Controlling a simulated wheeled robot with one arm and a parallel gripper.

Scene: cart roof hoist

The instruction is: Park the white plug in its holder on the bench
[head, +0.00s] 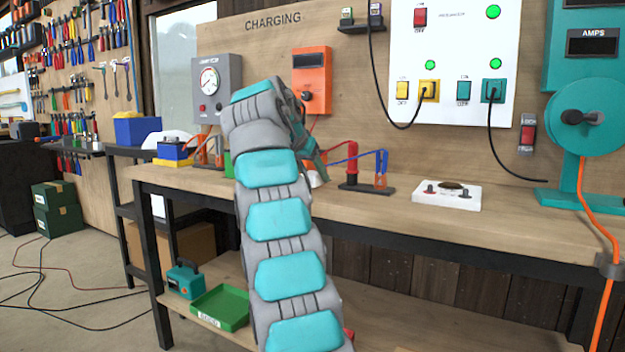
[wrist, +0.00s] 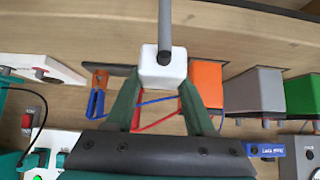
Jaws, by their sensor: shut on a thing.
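The white plug (wrist: 163,68) is between the two green fingers of my gripper (wrist: 160,95) in the wrist view, with a thick grey cable or stem running up from it. My gripper is shut on it. In the head view my arm covers most of the gripper, and only a small pale piece, likely the plug (head: 316,180), shows low over the bench. I cannot tell whether it touches the bench. No holder can be clearly picked out; orange (wrist: 207,84), grey (wrist: 253,92) and green (wrist: 304,95) blocks stand in a row right of the plug in the wrist view.
A white box with knobs (head: 446,195) lies farther right. A panel (head: 455,60) with hanging black cables is behind.

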